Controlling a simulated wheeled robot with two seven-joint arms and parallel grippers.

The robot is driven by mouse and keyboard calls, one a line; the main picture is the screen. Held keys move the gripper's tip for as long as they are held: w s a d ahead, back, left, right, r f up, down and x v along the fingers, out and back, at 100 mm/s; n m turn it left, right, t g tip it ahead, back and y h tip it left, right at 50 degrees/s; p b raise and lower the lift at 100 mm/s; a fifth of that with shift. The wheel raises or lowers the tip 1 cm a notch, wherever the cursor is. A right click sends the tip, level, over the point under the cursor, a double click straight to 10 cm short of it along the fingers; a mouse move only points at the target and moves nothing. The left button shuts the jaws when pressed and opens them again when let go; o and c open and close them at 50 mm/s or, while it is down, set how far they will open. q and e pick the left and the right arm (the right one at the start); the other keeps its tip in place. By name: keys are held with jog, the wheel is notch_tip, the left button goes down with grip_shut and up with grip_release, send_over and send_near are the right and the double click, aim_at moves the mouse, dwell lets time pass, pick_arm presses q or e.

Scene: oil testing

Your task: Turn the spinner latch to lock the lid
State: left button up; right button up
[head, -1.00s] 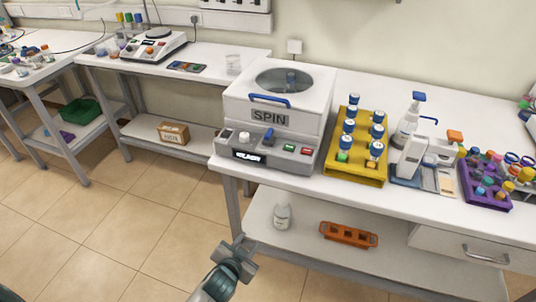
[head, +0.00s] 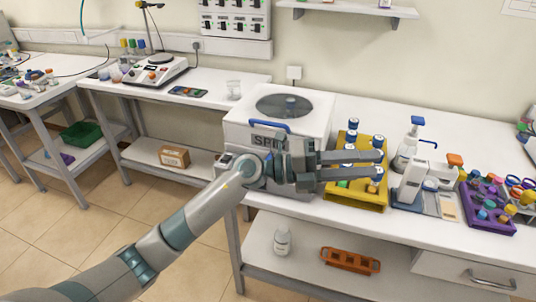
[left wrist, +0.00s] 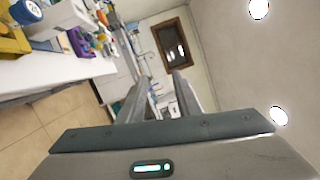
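The white spinner (head: 237,128) stands on the bench with its round-windowed lid (head: 318,98) down. A blue handle (head: 270,126) sits at the lid's front edge. My left gripper (head: 381,164) is open and empty, in front of the spinner's right side. Its two fingers point right, across the yellow rack in the picture. My right gripper is not in view.
A yellow rack (head: 358,201) of blue-capped tubes stands right of the spinner. Beyond it are a white bottle (head: 407,146) and a purple rack (head: 487,216). An orange rack (head: 350,261) and a bottle (head: 282,241) stand on the lower shelf.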

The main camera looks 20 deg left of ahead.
pick_arm(q)
jog(key=w+a+f+m+g+y, duration=0.2)
jog(key=w+a+f+m+y, duration=0.35)
jog(key=y, duration=0.45)
jog(key=w+a+r+n+y, duration=0.1)
jog(key=w+a+y, duration=0.1)
jog(key=a, duration=0.5)
jog(key=w+a+r+n+t+y, duration=0.1)
jog(key=w+a+r+n+y, duration=0.1)
jog(key=a+y, duration=0.2)
jog(key=w+a+r+n+t+y, duration=0.1)
jog(key=w+a+r+y, duration=0.1)
jog(key=a, duration=0.7)
jog(key=shift+a+n+y, duration=0.35)
jog(key=shift+a+y, duration=0.05)
jog(key=shift+y, duration=0.1)
jog(key=p+x, duration=0.5)
jog(key=x, duration=1.1)
jog(key=shift+d, duration=0.15)
jog(key=shift+w+f+p, duration=0.25)
jog(key=shift+f+p, duration=0.15)
jog(key=shift+f, duration=0.2)
